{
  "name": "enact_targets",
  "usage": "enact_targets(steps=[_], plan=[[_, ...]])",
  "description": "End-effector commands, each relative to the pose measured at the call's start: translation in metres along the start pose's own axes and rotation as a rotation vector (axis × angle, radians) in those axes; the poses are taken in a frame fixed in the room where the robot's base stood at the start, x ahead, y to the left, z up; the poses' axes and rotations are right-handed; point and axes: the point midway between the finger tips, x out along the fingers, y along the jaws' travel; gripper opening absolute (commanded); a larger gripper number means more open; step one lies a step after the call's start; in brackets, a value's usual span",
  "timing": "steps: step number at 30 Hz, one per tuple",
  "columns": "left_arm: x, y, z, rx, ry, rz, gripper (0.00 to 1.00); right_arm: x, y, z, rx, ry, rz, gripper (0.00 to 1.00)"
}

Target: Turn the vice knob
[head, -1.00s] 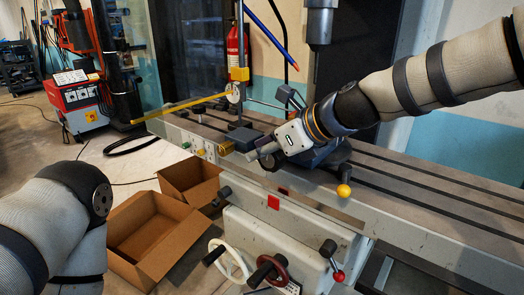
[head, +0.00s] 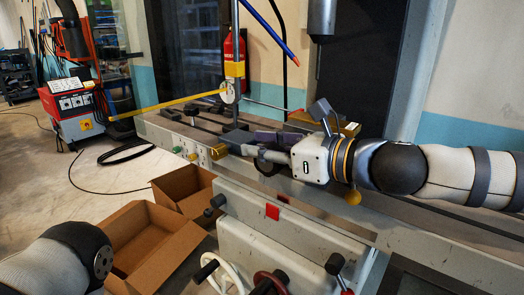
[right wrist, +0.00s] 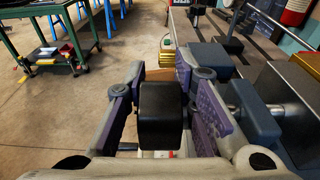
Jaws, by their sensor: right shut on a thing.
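My right gripper (head: 254,157) comes in from the right over the machine table, beside the blue-grey vice (head: 268,138). In the right wrist view its fingers (right wrist: 160,105) stand on either side of a black knob (right wrist: 160,115) and are shut on it. The knob is mostly hidden behind the gripper in the head view. The vice body shows in the right wrist view (right wrist: 252,112), close to the right finger, with a steel rod. Of my left arm only a link shows at the lower left of the head view; its gripper is out of view.
The slotted machine table (head: 440,222) runs under my right arm. Two open cardboard boxes (head: 185,240) stand on the floor below it. A yellow bar (head: 165,103) reaches across the table's left end. A white handwheel (head: 232,278) sits low on the machine front.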

Motion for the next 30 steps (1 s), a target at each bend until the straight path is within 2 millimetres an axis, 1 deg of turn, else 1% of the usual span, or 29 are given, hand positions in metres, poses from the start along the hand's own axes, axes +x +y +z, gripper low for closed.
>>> enact_targets(steps=[1, 9, 10, 11, 12, 13, 20, 23, 26, 30], plan=[[0.001, 0.000, 0.000, 0.000, -0.002, 0.000, 0.00, 0.000, 0.000, -0.003, 0.004, 0.004, -0.001, 0.00], [0.000, 0.000, 0.000, 0.000, -0.001, 0.000, 0.00, 0.000, 0.000, -0.003, 0.003, 0.004, 0.000, 0.00], [0.000, 0.000, 0.000, 0.000, -0.001, 0.000, 0.00, 0.001, 0.000, -0.003, 0.003, 0.004, 0.000, 0.26], [0.000, 0.000, 0.000, 0.000, -0.001, 0.000, 0.00, 0.001, 0.000, -0.003, 0.003, 0.004, 0.001, 0.33], [0.000, 0.000, 0.000, 0.001, -0.001, 0.000, 0.00, 0.001, 0.000, -0.003, 0.003, 0.003, 0.001, 0.42], [0.000, 0.000, 0.000, 0.001, -0.001, 0.000, 0.00, 0.001, 0.000, -0.002, 0.003, 0.003, 0.001, 0.45], [0.000, 0.000, 0.000, 0.001, 0.000, 0.000, 0.00, 0.000, 0.001, -0.001, 0.002, 0.002, 0.002, 0.45], [0.000, 0.000, 0.000, 0.001, 0.000, 0.000, 0.00, -0.004, 0.000, -0.001, 0.001, 0.001, 0.001, 0.45], [0.000, 0.000, 0.000, 0.001, 0.000, 0.000, 0.00, -0.023, -0.001, 0.000, 0.001, 0.000, -0.001, 0.45], [0.000, 0.000, 0.000, 0.001, 0.000, 0.000, 0.00, -0.063, -0.001, 0.000, 0.002, -0.001, -0.003, 0.45]])
